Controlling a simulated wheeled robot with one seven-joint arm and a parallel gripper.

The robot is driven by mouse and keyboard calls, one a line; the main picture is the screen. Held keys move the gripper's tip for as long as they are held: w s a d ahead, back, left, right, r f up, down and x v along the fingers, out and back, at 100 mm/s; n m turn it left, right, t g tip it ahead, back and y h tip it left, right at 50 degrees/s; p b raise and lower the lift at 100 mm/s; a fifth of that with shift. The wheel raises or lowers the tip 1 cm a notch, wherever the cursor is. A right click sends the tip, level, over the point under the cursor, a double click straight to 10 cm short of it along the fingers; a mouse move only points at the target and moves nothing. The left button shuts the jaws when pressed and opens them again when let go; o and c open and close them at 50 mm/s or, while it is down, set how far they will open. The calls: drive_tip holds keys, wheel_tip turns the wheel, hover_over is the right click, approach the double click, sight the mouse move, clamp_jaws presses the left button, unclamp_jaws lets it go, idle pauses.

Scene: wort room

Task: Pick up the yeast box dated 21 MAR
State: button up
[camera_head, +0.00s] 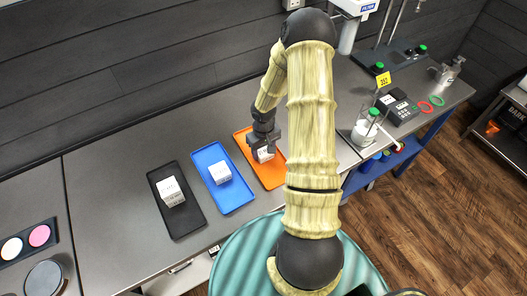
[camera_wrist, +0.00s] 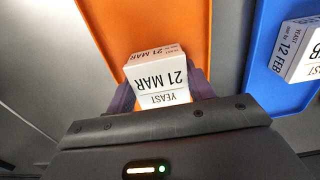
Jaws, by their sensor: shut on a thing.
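The yeast box dated 21 MAR (camera_wrist: 160,82) is white with black print that reads upside down in the wrist view. It also shows in the head view (camera_head: 265,154), at the orange tray (camera_head: 244,139). My gripper (camera_head: 262,146) is shut on this box, with a finger on each side of it in the wrist view (camera_wrist: 162,95). I cannot tell whether the box touches the tray. A second white yeast box (camera_head: 220,172), which reads 12 FEB in the wrist view (camera_wrist: 299,50), sits on the blue tray (camera_head: 237,198).
A black tray (camera_head: 189,221) with another white box (camera_head: 171,191) lies at the left. A glass vessel with a green cap (camera_head: 366,127) and a scale (camera_head: 397,106) stand to the right. The counter (camera_head: 110,215) is bare left of the black tray.

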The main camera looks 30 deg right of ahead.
sight(264, 149)
wheel_tip(264, 149, up, 10)
drive_tip(key=shift+r+b, duration=0.1)
drive_tip(key=shift+b, duration=0.55)
